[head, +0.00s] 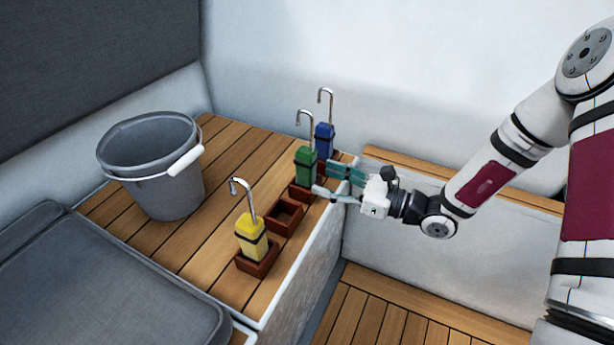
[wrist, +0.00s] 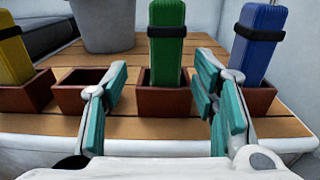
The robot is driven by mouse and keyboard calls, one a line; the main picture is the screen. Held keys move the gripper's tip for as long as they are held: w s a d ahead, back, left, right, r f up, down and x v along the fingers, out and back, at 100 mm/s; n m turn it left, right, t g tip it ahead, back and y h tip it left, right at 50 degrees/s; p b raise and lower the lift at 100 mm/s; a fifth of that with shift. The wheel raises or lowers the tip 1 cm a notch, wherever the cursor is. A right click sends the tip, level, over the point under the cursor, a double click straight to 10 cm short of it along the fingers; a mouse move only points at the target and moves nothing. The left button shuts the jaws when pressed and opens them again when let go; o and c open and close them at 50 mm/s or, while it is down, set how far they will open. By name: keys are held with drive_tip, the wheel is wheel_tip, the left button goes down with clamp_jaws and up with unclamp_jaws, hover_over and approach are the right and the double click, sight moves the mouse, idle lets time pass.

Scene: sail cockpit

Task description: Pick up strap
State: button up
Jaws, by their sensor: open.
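Three block-shaped straps with a black band and a metal hook on top stand upright in brown square holders. The green strap (head: 306,165) is between the blue strap (head: 324,140) at the back and the yellow strap (head: 251,237) at the front. My gripper (head: 323,179) is open and empty, level beside the green strap. In the wrist view the green strap (wrist: 167,50) stands ahead, between my two spread fingers (wrist: 163,72). The blue strap (wrist: 262,40) is right of my right finger; the yellow strap (wrist: 12,48) is far left.
An empty brown holder (head: 284,217) is between the green and yellow straps. A grey bucket (head: 173,190) with a white grip stands on the slatted wooden bench (head: 210,245). Grey cushions (head: 100,285) lie at lower left. A white wall (head: 430,75) rises behind.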

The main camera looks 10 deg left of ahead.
sight(315, 172)
drive_tip(key=shift+w+r+b+x, duration=0.15)
drive_tip(key=shift+b+x, duration=0.5)
drive_tip(key=shift+x, duration=0.9)
drive_tip(key=shift+w+r+b+x, duration=0.15)
drive_tip(key=shift+b+x, duration=0.5)
drive_tip(key=shift+x, duration=0.95)
drive_tip(key=shift+d+f, duration=0.1)
drive_tip(key=shift+d, duration=0.05)
clamp_jaws()
